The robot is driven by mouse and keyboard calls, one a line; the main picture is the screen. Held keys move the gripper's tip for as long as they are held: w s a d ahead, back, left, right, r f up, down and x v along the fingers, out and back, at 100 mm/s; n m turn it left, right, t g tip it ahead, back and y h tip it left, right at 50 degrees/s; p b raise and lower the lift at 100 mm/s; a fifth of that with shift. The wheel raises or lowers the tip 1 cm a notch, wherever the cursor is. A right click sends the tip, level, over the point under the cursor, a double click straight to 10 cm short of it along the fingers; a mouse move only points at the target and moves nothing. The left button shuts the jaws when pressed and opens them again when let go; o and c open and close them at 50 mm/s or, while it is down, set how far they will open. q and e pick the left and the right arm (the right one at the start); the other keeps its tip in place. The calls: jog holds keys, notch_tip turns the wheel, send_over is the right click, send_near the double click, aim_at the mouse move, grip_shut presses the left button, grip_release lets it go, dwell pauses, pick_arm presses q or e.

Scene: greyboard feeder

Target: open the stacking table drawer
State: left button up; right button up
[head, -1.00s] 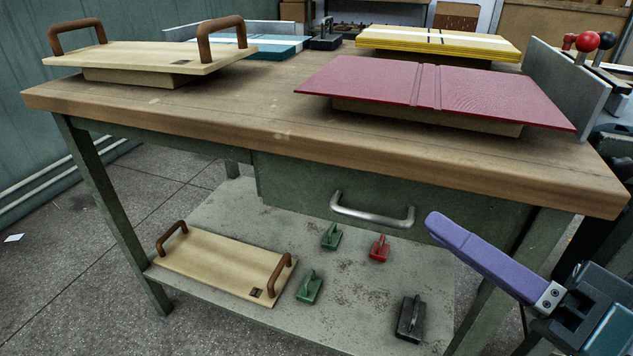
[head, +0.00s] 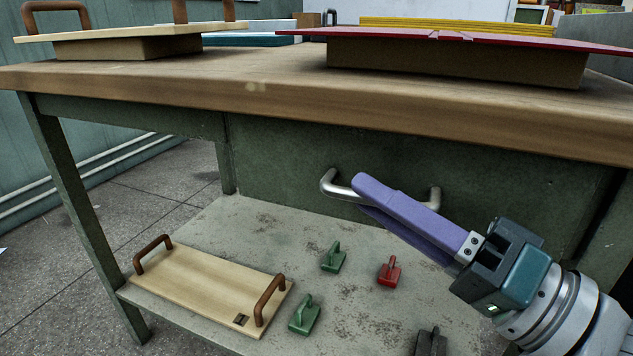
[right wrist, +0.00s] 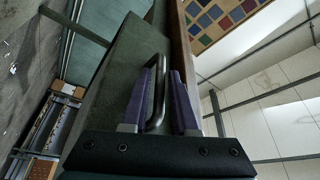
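The stacking table (head: 250,92) has a brown wooden top and a green metal frame. Its green drawer (head: 280,150) sits under the top, with the front looking flush with the frame. The silver bar handle (head: 328,184) is on the drawer front. My right gripper (head: 362,190) has purple fingers at the handle and hides its middle part. In the right wrist view, the handle (right wrist: 158,85) stands between the two spread fingers of the right gripper (right wrist: 160,90), with a gap visible on the right side. My left gripper is not in view.
The lower shelf (head: 225,225) carries a wooden board with brown handles (head: 205,283), green blocks (head: 333,258), a red block (head: 389,272) and a dark block (head: 430,343).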

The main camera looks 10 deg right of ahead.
jog(key=shift+w+a+r, duration=0.15)
jog(key=shift+w+a, duration=0.25)
jog(key=shift+w, duration=0.05)
grip_shut()
dwell(1.2)
